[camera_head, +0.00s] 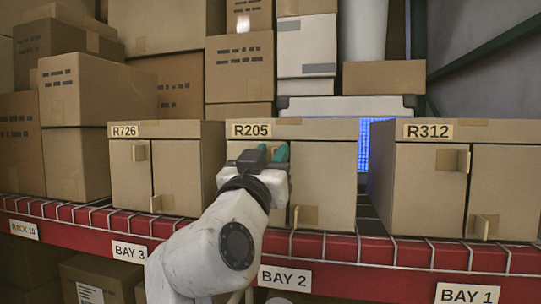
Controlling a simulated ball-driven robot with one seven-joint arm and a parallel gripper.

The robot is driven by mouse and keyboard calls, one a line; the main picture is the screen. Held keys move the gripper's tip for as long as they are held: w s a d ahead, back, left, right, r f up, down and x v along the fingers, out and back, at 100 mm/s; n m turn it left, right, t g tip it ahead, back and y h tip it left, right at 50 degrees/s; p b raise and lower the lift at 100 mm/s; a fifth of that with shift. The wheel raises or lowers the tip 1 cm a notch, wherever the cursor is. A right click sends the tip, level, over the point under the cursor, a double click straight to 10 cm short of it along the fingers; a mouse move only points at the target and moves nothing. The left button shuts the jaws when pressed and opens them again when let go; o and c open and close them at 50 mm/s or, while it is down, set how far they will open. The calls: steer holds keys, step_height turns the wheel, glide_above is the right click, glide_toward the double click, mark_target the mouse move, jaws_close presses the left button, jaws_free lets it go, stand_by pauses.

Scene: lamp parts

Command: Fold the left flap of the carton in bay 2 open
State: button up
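The carton in bay 2, labelled R205 (250,130), stands on the red-edged shelf with its front flaps looking shut. Its left flap (236,150) is largely hidden behind my arm and gripper. Its right flap (324,180) is in clear view, with a small tan tab (307,215) low down near the middle seam. My gripper (271,153) is at the upper right part of the left flap, close to the seam. Its teal fingertips show apart, with tan cardboard between them. I cannot tell whether they grip the left flap's tab, which is mostly hidden.
Carton R726 (190,165) stands to the left and carton R312 (420,190) to the right, both with shut flaps and small tabs. A narrow gap with a blue grid panel (365,145) separates R205 from R312. Stacked boxes (95,90) fill the back.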

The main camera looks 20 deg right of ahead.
jaws_close()
stand_by(1.4)
